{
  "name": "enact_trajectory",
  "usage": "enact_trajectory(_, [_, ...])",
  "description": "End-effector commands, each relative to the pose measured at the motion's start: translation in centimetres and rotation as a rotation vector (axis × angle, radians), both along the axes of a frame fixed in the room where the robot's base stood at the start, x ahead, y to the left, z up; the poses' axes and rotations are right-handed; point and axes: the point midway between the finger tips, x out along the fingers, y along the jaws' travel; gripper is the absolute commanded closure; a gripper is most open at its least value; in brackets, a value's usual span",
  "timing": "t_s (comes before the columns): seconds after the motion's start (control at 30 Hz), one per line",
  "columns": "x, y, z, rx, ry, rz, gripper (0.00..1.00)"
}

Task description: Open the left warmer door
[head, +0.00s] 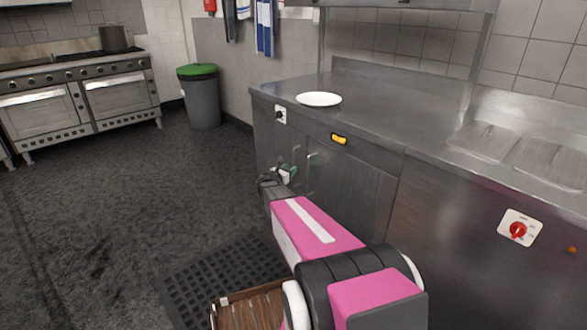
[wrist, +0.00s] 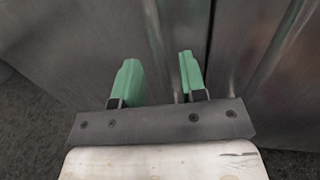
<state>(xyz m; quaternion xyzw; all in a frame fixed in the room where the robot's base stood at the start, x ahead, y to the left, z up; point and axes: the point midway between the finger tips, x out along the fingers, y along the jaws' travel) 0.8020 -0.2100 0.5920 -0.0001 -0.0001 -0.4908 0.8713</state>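The left warmer door (head: 268,145) is a steel panel under the counter, left of the right warmer door (head: 350,195). Both look shut, with a narrow dark seam between them in the wrist view. My gripper (head: 290,164) is in front of the left door and hides part of it. In the wrist view, my gripper (wrist: 158,64) is open, with green fingers apart. The left door's upright bar handle (wrist: 155,40) runs down between the fingers, closer to the right one. I cannot tell whether they touch. The right door's handle (wrist: 288,45) stands farther right.
A white plate (head: 319,99) lies on the steel counter (head: 390,100) above. A yellow-orange switch (head: 339,138) and a red knob (head: 517,230) are on the front panels. A green-lidded bin (head: 203,100) stands behind. The floor (head: 110,200) at left is clear.

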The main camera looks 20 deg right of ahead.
Motion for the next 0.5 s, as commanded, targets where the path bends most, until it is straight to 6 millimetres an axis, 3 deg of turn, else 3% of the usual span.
enact_trajectory(0.2, [1.3,-2.0,0.0,0.0,0.0,-0.001,0.62])
enact_trajectory(0.5, [1.5,-2.5,0.0,0.001,-0.001,0.0,0.62])
